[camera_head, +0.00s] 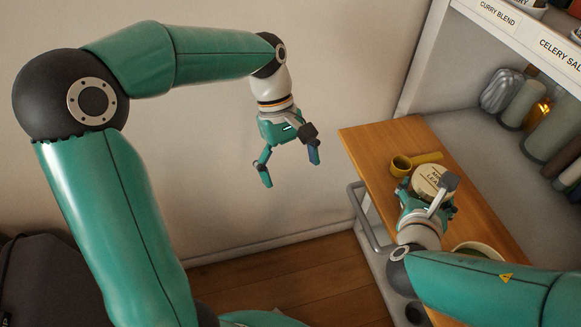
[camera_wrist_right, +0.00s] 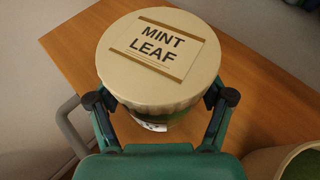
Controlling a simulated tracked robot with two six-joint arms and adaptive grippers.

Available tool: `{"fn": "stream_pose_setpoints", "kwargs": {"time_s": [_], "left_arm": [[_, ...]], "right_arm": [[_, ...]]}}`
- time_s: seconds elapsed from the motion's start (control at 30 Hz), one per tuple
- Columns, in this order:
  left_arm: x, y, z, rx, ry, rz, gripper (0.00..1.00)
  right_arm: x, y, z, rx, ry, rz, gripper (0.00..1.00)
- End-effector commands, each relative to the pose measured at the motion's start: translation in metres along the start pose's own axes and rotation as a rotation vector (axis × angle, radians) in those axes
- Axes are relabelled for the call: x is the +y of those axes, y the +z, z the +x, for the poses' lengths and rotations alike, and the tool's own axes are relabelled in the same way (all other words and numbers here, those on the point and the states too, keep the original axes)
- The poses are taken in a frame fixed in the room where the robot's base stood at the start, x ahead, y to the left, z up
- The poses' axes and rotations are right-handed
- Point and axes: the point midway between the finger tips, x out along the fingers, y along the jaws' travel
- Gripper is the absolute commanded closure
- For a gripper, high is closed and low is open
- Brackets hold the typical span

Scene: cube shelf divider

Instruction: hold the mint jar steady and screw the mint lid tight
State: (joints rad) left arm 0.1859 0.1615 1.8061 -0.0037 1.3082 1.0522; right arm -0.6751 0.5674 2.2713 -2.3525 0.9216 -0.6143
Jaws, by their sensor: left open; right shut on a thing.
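The mint lid (camera_head: 430,178) is a round cream disc; its "MINT LEAF" label reads clearly in the right wrist view (camera_wrist_right: 158,55). It sits on top of the mint jar (camera_wrist_right: 155,123), of which only a strip with green and white shows below the rim. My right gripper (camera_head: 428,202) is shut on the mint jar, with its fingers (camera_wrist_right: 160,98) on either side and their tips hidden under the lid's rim. Whether the lid is fully seated cannot be told. My left gripper (camera_head: 290,170) is open and empty, in the air left of the wooden board, fingers pointing down.
The jar stands on a wooden board (camera_head: 375,150) with a yellowish scoop (camera_head: 402,163) behind it and a bowl with green contents (camera_head: 478,248) nearer me. A metal handle (camera_head: 362,222) runs along the board's left side. A shelf with labelled jars stands at right.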

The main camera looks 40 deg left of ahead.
Motion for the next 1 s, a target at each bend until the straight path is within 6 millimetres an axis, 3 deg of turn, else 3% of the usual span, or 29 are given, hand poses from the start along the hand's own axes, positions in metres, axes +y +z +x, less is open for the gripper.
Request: {"fn": "stream_pose_setpoints", "kwargs": {"time_s": [0.27,0.3,0.4,0.77,1.0], "left_arm": [[-0.002,0.0,0.001,-0.002,0.001,-0.002,0.0],[-0.002,0.0,0.001,-0.002,0.001,-0.002,0.0],[-0.002,0.0,0.001,-0.002,0.001,-0.002,0.0],[-0.001,0.0,0.001,-0.002,0.001,-0.002,0.0],[-0.001,0.0,0.001,-0.002,0.001,-0.002,0.0]], "right_arm": [[0.0,-0.001,0.0,0.003,0.0,-0.001,0.62],[0.0,-0.001,0.0,0.003,0.0,-0.001,0.19],[0.0,-0.001,0.0,0.002,0.0,-0.001,0.02],[0.0,0.0,-0.001,0.0,0.0,0.0,0.0],[0.001,0.0,-0.025,-0.001,0.003,-0.001,0.0]]}}
